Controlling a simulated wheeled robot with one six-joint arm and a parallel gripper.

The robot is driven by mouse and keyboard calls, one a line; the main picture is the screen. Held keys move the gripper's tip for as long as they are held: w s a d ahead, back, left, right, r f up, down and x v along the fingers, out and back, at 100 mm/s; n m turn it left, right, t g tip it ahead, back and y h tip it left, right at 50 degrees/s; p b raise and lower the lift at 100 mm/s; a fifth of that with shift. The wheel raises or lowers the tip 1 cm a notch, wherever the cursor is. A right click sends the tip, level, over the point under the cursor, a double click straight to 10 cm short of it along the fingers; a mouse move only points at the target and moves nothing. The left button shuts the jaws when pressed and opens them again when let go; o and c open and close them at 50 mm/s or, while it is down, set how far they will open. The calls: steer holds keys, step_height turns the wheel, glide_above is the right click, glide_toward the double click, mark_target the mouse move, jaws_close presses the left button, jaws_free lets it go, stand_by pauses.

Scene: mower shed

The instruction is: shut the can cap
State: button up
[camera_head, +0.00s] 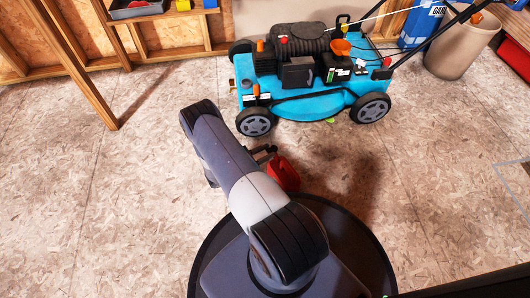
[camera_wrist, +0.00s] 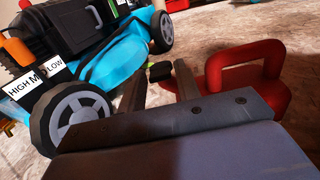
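The red can (camera_head: 284,173) stands on the floor in front of the mower, partly hidden by my arm. In the wrist view its red body and loop handle (camera_wrist: 245,72) are close on the right. A small black piece that looks like the can cap (camera_wrist: 160,71) shows between my fingertips. My gripper (camera_wrist: 160,80) has its two fingers apart, with gaps beside the black piece, and looks open. In the head view my gripper (camera_head: 264,152) is just behind the can's upper end. Whether the cap is seated, and whether a finger touches it, I cannot tell.
A blue lawn mower (camera_head: 305,75) stands just beyond the can; its wheel (camera_wrist: 75,118) is close on the left in the wrist view. A beige bin (camera_head: 460,45) is at the back right. A wooden shelf frame (camera_head: 150,38) is at the back left. The left floor is clear.

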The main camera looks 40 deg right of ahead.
jaws_close()
steer(key=shift+f+h, duration=0.35)
steer(key=shift+h, duration=0.25)
steer(key=shift+o, duration=1.5)
jaws_free()
steer(key=w+a+f+p, duration=0.1)
steer(key=a, duration=0.9)
steer(key=shift+w+a+p, duration=0.35)
steer(key=shift+w, duration=0.05)
steer(key=shift+d+f, duration=0.1)
steer(key=shift+d, duration=0.05)
